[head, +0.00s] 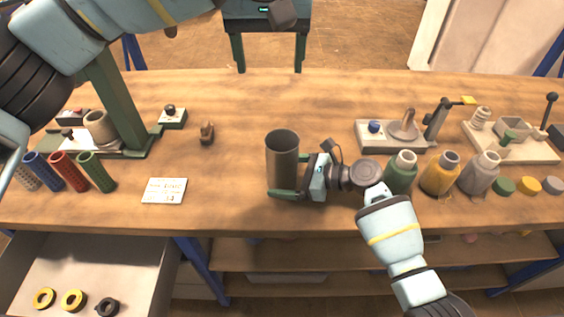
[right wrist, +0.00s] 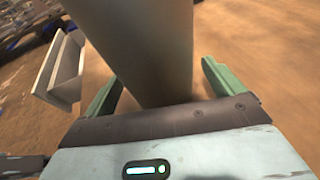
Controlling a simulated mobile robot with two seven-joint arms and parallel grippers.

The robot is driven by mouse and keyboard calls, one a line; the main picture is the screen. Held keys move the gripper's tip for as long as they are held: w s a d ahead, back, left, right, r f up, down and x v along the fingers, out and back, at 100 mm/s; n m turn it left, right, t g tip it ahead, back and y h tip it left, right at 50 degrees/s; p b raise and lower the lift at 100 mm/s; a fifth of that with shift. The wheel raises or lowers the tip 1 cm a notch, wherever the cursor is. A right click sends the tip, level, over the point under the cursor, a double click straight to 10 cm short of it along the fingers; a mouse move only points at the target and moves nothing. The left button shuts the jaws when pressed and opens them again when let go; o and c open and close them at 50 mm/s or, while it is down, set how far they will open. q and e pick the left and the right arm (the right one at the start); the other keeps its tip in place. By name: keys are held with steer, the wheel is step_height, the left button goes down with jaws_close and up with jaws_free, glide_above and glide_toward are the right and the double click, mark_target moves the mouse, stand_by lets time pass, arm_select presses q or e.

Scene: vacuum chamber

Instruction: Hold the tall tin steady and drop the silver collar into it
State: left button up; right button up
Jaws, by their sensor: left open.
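The tall tin (head: 283,158) is a grey-brown metal cylinder standing upright on the bench, mouth up. My right gripper (head: 279,180) reaches it from the right, low down, one green finger in front and the other hidden behind. In the right wrist view the tin (right wrist: 150,40) stands between the fingers of the right gripper (right wrist: 162,72), with a gap visible at the right finger, so the gripper is open around it. My left gripper (head: 269,70) is wide open and empty, above the bench's far side. I see no silver collar; the tin's dark inside hides its bottom.
Bottles (head: 440,176) and round caps stand to the right. A white card (head: 165,190), a small brown object (head: 207,132) and coloured tubes (head: 69,172) lie left. An open drawer (head: 125,265) holds two yellow rings and a black one.

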steer(key=v, duration=1.2)
steer(key=shift+s, duration=0.1)
